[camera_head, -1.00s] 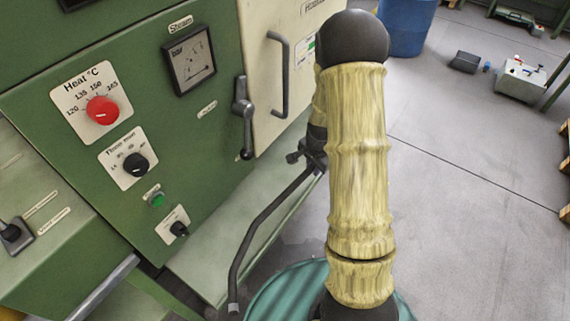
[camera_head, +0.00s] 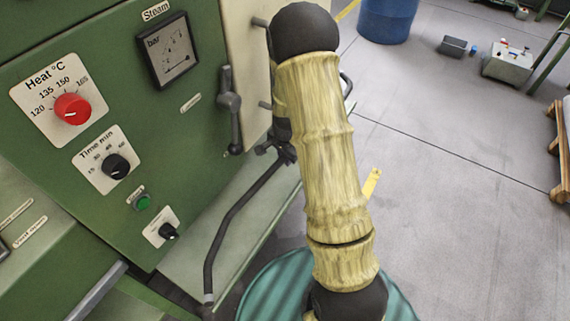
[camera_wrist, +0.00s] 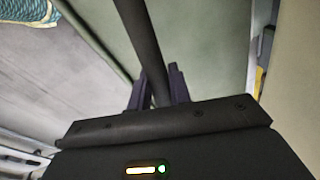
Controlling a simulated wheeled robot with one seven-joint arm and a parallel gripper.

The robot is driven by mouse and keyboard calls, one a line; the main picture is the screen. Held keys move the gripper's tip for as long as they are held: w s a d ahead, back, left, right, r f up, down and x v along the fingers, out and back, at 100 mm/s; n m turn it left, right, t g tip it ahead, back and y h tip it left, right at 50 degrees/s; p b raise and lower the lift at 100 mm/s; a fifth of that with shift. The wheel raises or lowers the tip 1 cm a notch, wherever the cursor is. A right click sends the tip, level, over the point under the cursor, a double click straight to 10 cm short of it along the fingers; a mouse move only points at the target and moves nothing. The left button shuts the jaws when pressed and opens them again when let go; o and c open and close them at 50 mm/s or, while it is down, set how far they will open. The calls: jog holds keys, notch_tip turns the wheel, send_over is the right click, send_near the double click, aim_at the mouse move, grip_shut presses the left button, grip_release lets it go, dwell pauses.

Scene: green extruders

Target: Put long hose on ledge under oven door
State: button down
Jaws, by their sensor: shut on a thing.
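The long hose (camera_head: 234,213) is a thin dark grey tube with a bend. In the head view it slants from my gripper (camera_head: 280,150) down to the left, and its lower end is in front of the pale green ledge (camera_head: 205,262). I cannot tell whether hose and ledge touch. In the wrist view my gripper (camera_wrist: 157,90) is shut on the hose (camera_wrist: 137,28), which runs up between its two fingers. The cream oven door (camera_head: 246,90) stands above the ledge.
The green machine front with a red heat knob (camera_head: 72,109) and steam gauge (camera_head: 167,52) fills the left. A teal ribbed round object (camera_head: 262,290) is below my arm. A blue barrel (camera_head: 388,20) and a grey box (camera_head: 507,62) stand behind. Grey floor on the right is open.

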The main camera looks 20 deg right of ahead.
jog(key=f+b, duration=0.3)
jog(key=shift+d+f, duration=0.1)
jog(key=shift+d, duration=0.1)
jog(key=shift+w+f, duration=0.1)
jog(key=shift+f, duration=0.25)
jog(key=shift+w+a, duration=0.1)
jog(key=shift+w, duration=0.1)
jog(key=shift+f+b, duration=0.1)
jog(key=shift+b, duration=0.2)
jog(key=c, duration=1.3)
grip_release()
jog(key=shift+s, duration=0.1)
jog(key=shift+a, duration=0.1)
